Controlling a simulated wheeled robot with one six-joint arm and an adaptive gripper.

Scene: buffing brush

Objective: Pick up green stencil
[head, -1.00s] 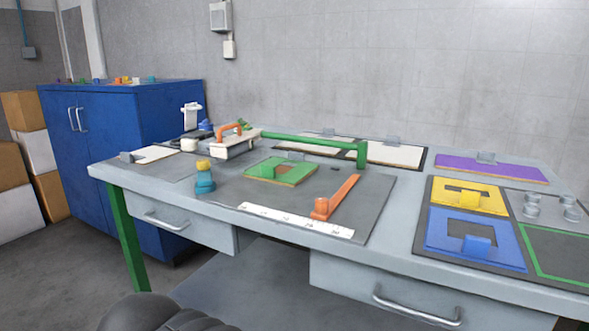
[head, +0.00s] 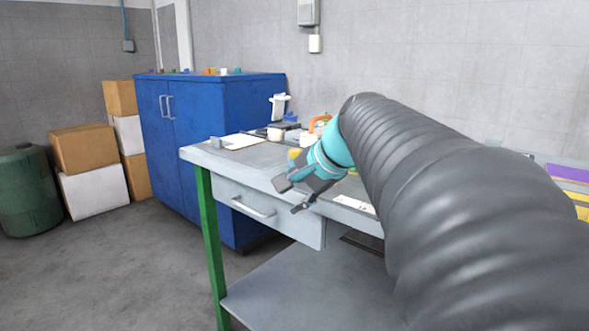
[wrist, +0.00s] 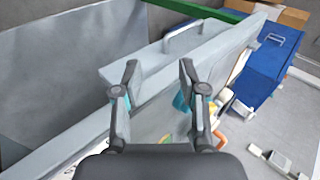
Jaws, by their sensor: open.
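The green stencil does not show in the head view, where my arm covers the middle of the workbench (head: 262,160). In the wrist view a small patch of green and yellow shows low between the fingers; I cannot tell what it is. My gripper (head: 291,196) is open and empty in the head view, in front of the workbench's front edge, over the drawer side. In the wrist view my gripper (wrist: 158,68) has its two fingers spread apart, with the bench edge behind them.
A drawer with a handle (head: 254,207) is under the bench top, close to my gripper. A blue cabinet (head: 190,120) stands behind the bench on the left. Cardboard boxes (head: 84,148) and a green barrel (head: 25,190) stand farther left. The floor at the front left is clear.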

